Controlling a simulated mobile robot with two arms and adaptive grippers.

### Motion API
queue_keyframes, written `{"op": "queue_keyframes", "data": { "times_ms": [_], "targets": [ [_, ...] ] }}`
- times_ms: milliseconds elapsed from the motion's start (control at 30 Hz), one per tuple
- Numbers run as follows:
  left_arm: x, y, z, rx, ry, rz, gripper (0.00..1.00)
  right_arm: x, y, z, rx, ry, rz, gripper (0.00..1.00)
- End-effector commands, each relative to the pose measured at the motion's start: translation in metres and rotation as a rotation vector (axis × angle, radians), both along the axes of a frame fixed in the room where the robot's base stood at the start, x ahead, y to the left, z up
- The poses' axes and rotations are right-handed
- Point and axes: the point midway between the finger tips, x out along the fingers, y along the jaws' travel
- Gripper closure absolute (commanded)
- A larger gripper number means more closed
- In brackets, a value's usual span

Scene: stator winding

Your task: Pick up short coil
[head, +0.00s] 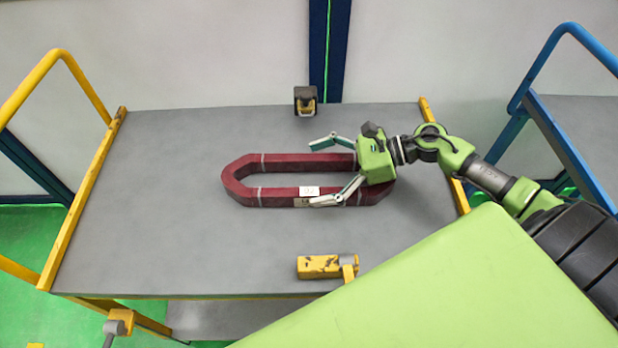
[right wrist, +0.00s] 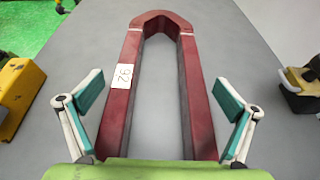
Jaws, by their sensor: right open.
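The short coil (head: 275,192) is a dark red elongated loop with pointed ends, lying flat on the grey table top. It carries a white label and light bands. My right gripper (head: 318,174) is over the coil's right part, fingers spread wide and pointing left. In the right wrist view the right gripper (right wrist: 160,118) has one finger outside each long side of the coil, with gaps to both. The coil's right end is partly hidden under the gripper. My left gripper is not in view.
The grey table (head: 150,190) has yellow side rails. A yellow block (head: 320,267) sits at its front edge and a dark and yellow block (head: 305,100) at its back edge. A blue-railed cart (head: 580,120) stands at the right. The table's left part is clear.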

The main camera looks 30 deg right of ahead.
Motion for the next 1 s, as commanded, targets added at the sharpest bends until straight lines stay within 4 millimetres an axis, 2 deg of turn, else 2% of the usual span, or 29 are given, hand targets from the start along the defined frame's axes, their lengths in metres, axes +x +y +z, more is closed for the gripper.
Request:
{"op": "queue_keyframes", "data": {
  "times_ms": [67, 167, 300, 333, 733, 933, 1000],
  "targets": [
    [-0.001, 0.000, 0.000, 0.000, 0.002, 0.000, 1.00, 0.000, 0.000, 0.000, 0.000, 0.000, 0.000, 0.00],
    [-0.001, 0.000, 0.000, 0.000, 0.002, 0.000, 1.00, 0.000, 0.000, 0.000, 0.000, 0.000, 0.000, 0.23],
    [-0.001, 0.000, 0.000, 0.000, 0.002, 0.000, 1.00, 0.000, 0.000, 0.000, -0.001, 0.000, 0.000, 0.60],
    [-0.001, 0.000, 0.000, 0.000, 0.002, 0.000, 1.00, 0.001, 0.000, 0.003, 0.003, -0.004, 0.000, 0.64],
    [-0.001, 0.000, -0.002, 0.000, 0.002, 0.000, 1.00, 0.001, -0.001, 0.009, 0.001, -0.005, 0.000, 0.64],
    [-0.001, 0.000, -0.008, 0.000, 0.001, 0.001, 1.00, 0.000, 0.000, 0.033, 0.000, -0.007, 0.004, 0.64],
    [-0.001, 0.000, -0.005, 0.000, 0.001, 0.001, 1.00, -0.008, 0.001, 0.041, 0.002, -0.001, 0.001, 0.64]
  ]
}}
